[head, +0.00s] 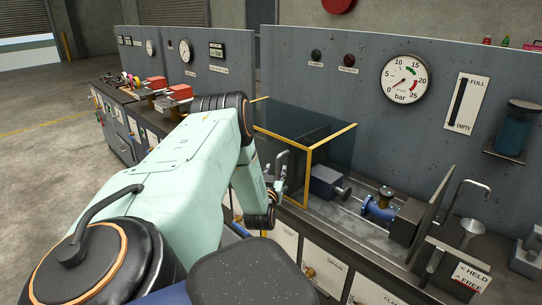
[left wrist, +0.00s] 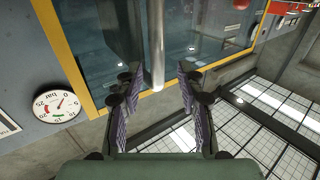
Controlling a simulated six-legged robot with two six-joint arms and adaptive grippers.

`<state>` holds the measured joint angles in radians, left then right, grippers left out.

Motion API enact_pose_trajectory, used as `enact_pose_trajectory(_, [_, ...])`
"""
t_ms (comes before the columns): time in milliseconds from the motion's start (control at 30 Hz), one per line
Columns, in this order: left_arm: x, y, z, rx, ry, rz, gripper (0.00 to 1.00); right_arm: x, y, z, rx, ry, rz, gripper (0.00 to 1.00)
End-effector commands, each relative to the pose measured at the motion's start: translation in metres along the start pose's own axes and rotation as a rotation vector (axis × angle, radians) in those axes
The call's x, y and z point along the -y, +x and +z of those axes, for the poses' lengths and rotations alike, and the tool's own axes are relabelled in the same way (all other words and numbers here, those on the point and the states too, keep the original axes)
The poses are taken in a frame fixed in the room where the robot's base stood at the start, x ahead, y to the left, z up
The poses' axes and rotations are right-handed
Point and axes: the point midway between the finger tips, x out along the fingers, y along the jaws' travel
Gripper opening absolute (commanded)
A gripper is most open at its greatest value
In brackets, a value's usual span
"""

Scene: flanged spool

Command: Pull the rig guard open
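The rig guard (head: 333,137) is a clear, dark-tinted box with yellow edges on the middle bench, left of the blue flanged spool (head: 378,208). My left gripper (head: 281,174) is at its front side, partly hidden by my own arm. In the left wrist view, the guard's yellow frame (left wrist: 88,92) and tinted panel fill the upper part. A round silvery bar (left wrist: 158,50), likely the guard's handle, stands between the fingers of my left gripper (left wrist: 157,84). The fingers are spread, with a gap on both sides of the bar. My right gripper is not in view.
A pressure gauge (head: 404,79) hangs on the grey back panel. A dark upright plate (head: 432,196), a bent pipe (head: 462,198) and a HELD/FREE sign (head: 470,278) stand at the right. Red blocks (head: 181,92) lie on the far left bench. Open floor lies left.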

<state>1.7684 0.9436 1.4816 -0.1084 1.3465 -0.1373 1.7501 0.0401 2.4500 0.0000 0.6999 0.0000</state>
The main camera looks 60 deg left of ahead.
Motion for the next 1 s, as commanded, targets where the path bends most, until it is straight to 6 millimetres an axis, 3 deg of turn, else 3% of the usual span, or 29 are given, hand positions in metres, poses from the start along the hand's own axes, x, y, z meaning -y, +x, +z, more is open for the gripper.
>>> enact_pose_trajectory(300, [0.001,-0.053,0.001,0.003,-0.004,-0.002,0.38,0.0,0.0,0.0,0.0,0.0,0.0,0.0])
enact_pose_trajectory(500, [0.001,-0.076,0.001,0.003,-0.001,-0.001,0.38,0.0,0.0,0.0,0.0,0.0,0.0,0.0])
enact_pose_trajectory(1000, [0.0,-0.082,0.001,0.002,0.0,0.0,0.38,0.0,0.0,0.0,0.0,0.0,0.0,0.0])
